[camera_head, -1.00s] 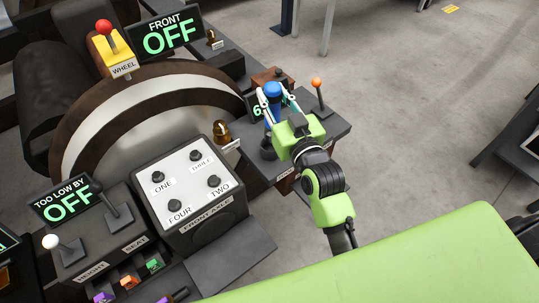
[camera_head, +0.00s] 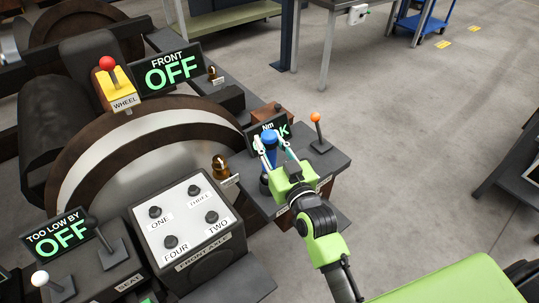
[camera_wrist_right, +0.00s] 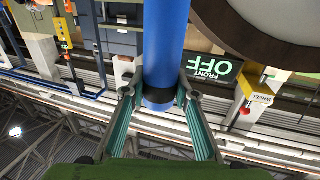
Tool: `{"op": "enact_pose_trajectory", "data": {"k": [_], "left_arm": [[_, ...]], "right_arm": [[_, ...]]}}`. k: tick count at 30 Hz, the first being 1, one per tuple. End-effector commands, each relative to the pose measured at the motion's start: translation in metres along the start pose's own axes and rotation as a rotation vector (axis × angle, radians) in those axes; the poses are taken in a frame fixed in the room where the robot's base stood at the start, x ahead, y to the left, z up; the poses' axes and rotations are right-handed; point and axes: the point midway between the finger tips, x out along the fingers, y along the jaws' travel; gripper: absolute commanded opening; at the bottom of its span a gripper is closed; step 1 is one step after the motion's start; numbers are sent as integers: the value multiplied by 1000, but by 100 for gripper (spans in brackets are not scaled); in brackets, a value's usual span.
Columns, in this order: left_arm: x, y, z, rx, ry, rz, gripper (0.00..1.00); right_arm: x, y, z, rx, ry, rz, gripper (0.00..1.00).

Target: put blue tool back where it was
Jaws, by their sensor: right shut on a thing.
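The blue tool (camera_head: 269,137) stands about upright over the small dark stand (camera_head: 325,162) right of the wheel. My right gripper (camera_head: 272,147) is shut on it near its top, with one finger on each side. In the right wrist view the blue shaft (camera_wrist_right: 166,45) runs between the fingers (camera_wrist_right: 159,92), with a dark band at their tips. The tool's lower end is partly hidden, so I cannot tell whether it rests on the stand. My left gripper is not in view.
An orange-knobbed lever (camera_head: 316,117) and a partly covered "Nm" display (camera_head: 267,126) are close to the tool. A brass padlock-like piece (camera_head: 221,166) and the numbered front axle box (camera_head: 188,222) are to the left. Open floor (camera_head: 420,150) lies to the right.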

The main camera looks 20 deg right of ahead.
Motion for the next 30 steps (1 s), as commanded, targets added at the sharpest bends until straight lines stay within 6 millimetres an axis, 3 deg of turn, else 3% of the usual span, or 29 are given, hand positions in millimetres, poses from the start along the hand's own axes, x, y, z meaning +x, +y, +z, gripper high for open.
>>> {"op": "enact_pose_trajectory", "data": {"k": [6,20,21,22,30], "left_arm": [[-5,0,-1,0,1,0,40],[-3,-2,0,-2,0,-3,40],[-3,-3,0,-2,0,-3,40],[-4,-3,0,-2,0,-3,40],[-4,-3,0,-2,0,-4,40]], "right_arm": [[0,0,29,-1,-1,0,1],[0,0,38,0,2,0,1],[-1,0,40,0,-3,0,35],[-1,0,39,0,-3,0,42],[-1,0,39,0,-3,0,44]]}}
